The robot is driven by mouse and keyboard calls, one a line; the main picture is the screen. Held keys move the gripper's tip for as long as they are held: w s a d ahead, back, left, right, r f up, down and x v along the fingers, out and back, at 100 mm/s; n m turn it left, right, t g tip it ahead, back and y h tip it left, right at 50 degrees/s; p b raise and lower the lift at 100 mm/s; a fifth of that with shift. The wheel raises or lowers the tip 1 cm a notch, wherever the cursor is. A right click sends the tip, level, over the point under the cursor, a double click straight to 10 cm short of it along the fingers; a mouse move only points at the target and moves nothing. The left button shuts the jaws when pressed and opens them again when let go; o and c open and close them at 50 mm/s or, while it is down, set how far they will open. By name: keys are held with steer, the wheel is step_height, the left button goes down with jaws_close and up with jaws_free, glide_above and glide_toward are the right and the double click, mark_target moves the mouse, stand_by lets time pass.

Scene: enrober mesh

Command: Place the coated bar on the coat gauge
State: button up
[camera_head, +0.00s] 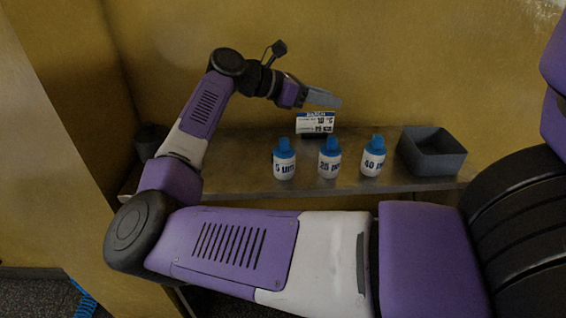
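I cannot make out a coated bar or a coat gauge in the head view. My gripper (322,97) is at the end of my purple and white arm, above the back of a metal shelf (235,178). Its grey fingers point right and overlap into one shape, so the gap between them is hidden. No object shows clearly in them. The gripper appears just above a small white sign (315,122) with blue print and a dark base.
Three white bottles with blue caps stand in a row: left (284,160), middle (329,158) and right (373,157). A grey open bin (432,166) stands at the shelf's right. A dark round object (150,138) is at the left, partly behind my arm. A yellow wall (430,60) rises behind.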

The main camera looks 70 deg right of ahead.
steer(key=w+a+f+m+t+y, duration=0.1)
steer(key=w+a+f+t+y, duration=0.1)
steer(key=w+f+t+y, duration=0.3)
steer(key=m+t+y+b, duration=0.1)
steer(key=m+t, duration=0.1)
glide_toward(269, 162)
steer(key=shift+s+d+r+x, duration=0.1)
steer(key=shift+s+x, duration=0.05)
steer(key=shift+x, duration=1)
steer(key=shift+s+d+r+x, duration=0.1)
steer(key=shift+s+x, duration=0.05)
steer(key=shift+x, duration=1)
steer(key=shift+s+d+r+x, duration=0.1)
steer(key=shift+s+x, duration=0.05)
steer(key=shift+x, duration=1)
steer(key=c, duration=0.6)
